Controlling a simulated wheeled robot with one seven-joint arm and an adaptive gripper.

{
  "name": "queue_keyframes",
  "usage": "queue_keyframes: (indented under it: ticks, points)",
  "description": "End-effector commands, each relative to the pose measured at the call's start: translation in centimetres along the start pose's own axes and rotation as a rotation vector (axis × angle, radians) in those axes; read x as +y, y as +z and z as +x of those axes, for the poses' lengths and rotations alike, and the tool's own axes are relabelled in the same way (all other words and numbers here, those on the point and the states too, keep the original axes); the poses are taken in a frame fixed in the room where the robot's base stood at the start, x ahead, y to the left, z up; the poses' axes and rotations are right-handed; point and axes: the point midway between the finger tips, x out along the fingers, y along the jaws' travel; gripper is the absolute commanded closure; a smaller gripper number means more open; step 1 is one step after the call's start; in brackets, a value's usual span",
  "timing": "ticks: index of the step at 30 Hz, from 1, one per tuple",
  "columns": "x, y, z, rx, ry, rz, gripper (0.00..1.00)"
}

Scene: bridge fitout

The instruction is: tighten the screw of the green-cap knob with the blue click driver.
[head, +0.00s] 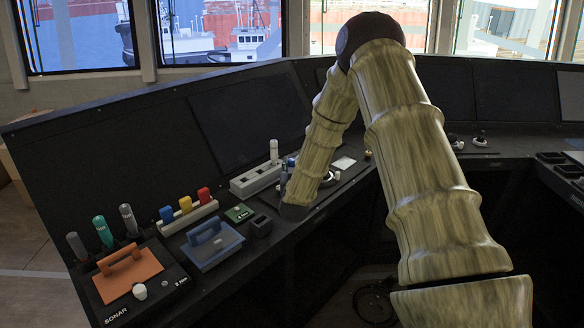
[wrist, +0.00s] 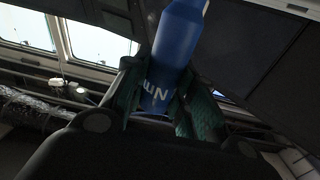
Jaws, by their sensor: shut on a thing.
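The blue click driver (wrist: 178,45) is between the two fingers of my gripper (wrist: 158,100) in the wrist view. Its blue body carries white lettering, and it extends past the fingers to the upper edge of the picture. My gripper is shut on it. In the head view my arm reaches down to the console beside the white holder, and its dark wrist end hides most of the gripper. A small blue part (head: 284,178) shows beside the wrist, probably the driver. I cannot make out the green-cap knob or its screw; the arm may hide them.
The white holder (head: 247,184) carries a pale upright tool (head: 274,151). Nearby are a green plate (head: 239,212), a small black box (head: 260,226) and a blue-handled tray (head: 213,250).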

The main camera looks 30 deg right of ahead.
Motion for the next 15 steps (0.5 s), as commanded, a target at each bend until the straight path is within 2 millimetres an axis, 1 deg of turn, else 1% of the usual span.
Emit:
queue_keyframes:
  ticks: [15]
  points:
    - [0.0,0.45,0.01,0.001,0.0,0.0,1.0]
